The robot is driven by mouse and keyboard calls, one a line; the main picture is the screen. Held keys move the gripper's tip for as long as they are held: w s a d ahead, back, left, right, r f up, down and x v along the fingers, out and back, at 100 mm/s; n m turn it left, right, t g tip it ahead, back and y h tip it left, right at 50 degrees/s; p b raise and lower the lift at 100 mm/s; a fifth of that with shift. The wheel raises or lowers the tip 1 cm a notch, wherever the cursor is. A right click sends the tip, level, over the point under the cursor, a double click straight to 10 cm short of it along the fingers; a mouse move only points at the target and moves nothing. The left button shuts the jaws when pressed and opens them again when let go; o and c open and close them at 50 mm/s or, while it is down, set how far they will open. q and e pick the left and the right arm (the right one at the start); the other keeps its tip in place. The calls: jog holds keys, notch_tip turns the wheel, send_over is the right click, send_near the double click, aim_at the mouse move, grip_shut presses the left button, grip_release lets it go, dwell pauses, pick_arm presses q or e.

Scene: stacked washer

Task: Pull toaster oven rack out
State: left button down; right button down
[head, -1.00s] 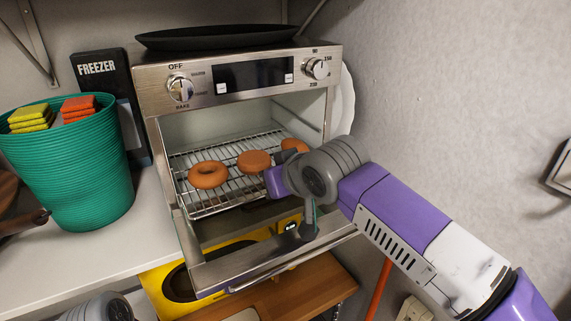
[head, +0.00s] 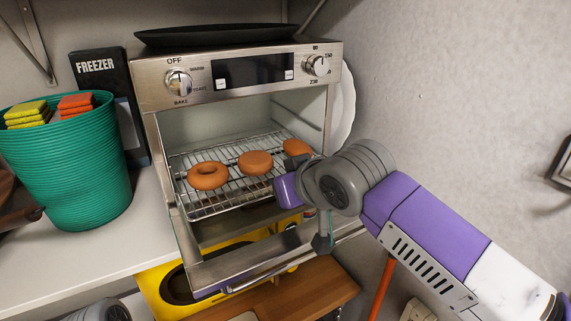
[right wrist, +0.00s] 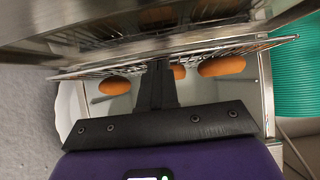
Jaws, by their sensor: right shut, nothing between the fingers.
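The toaster oven (head: 150,95) has its door (head: 240,262) folded down. My right gripper (head: 322,243) is at the right front of the oven, over the right part of the lowered door. In the right wrist view its fingers (right wrist: 159,75) are together and empty, close to the rack wires (right wrist: 215,50); I cannot tell if they touch. The rack's right front corner is hidden by my right arm in the head view. My left gripper is out of view.
A green bin (head: 68,170) with sponges stands left of the oven on the white counter (head: 100,255). A dark pan (head: 215,37) lies on top of the oven. A yellow object (head: 165,295) and a wooden surface (head: 300,290) are below. The wall is close on the right.

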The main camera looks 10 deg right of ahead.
jog(key=shift+s+d, duration=0.1)
jog(key=shift+s, duration=0.2)
jog(key=shift+s+f, duration=0.1)
jog(key=shift+s+d+f+b, duration=0.1)
jog(key=shift+s+d+b, duration=0.3)
jog(key=shift+s+b, duration=0.3)
jog(key=shift+s, duration=0.1)
jog(key=shift+p+v, duration=0.8)
jog(key=shift+v, duration=1.65)
